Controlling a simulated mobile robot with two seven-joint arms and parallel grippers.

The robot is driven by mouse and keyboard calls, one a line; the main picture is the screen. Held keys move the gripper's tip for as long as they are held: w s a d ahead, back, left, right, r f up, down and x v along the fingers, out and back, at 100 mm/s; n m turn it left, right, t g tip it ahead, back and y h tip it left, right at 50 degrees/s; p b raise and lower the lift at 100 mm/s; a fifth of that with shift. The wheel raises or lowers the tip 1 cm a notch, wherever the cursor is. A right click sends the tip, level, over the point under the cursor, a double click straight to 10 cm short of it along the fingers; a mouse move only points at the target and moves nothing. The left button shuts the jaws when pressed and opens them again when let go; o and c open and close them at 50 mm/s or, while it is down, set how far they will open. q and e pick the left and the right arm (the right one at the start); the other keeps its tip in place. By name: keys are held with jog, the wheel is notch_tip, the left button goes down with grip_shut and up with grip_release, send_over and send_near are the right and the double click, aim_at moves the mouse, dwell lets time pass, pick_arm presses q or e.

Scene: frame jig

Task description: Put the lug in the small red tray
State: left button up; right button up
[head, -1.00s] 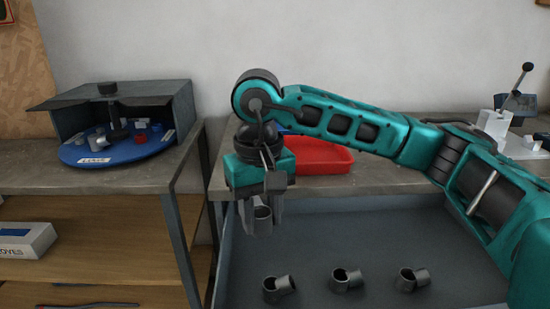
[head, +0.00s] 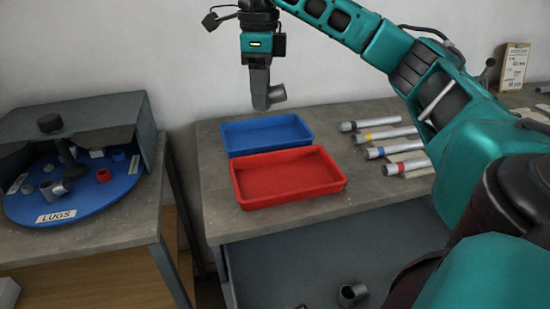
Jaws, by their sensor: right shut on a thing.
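The lug (head: 276,94), a small grey metal fitting with a short tube end, is held between the fingers of my right gripper (head: 261,100). The gripper points down and hangs in the air, appearing above the back of the blue tray. The small red tray (head: 240,199) stands on the grey bench in front of the blue tray, and its visible inside is empty. The lug appears above and behind the red tray, apart from it. My left gripper is out of view.
A blue tray (head: 226,141) touches or nearly touches the red tray's back. Several banded tubes (head: 378,134) lie to the right. More grey fittings (head: 352,293) lie in the drawer below. A blue turntable (head: 90,207) labelled LUGS stands left, across a gap.

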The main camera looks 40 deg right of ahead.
jog(key=shift+m, duration=0.3)
notch_tip(320, 180, down, 15)
jog(key=b, duration=0.5)
jog(key=shift+d+b, duration=0.15)
jog(key=shift+b, duration=0.15)
jog(key=shift+f, duration=0.5)
notch_tip(320, 180, down, 4)
jog(key=shift+r, duration=0.25)
jog(key=shift+f, duration=0.2)
jog(key=o, duration=1.1)
